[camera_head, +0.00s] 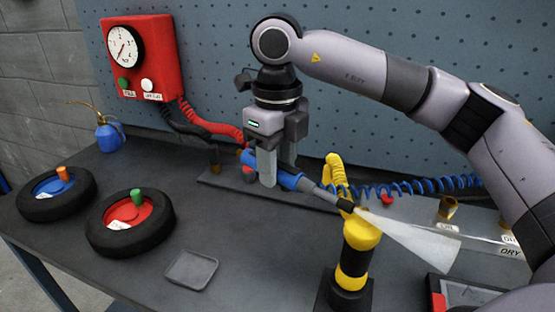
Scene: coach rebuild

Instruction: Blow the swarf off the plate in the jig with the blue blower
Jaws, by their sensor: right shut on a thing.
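My right gripper (278,178) is shut on the blue blower (289,181) above the bench. The blower's grey nozzle tilts down and to the right. A pale, see-through cone (415,238) like an air jet spreads from its tip to the lower right. A dark framed piece with a red strip (439,302) at the bottom right edge lies just below the cone. It is partly cut off, and I cannot tell whether it is the jig with the plate. I cannot make out any swarf. My left gripper is not in view.
A yellow and black post (352,262) stands just below the nozzle. A blue coiled hose (420,187) runs behind, by a rail (225,180) with brass holders. A red gauge box (143,58), blue oil can (109,136), two black-rimmed discs (130,222) and grey tray (191,270) are left.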

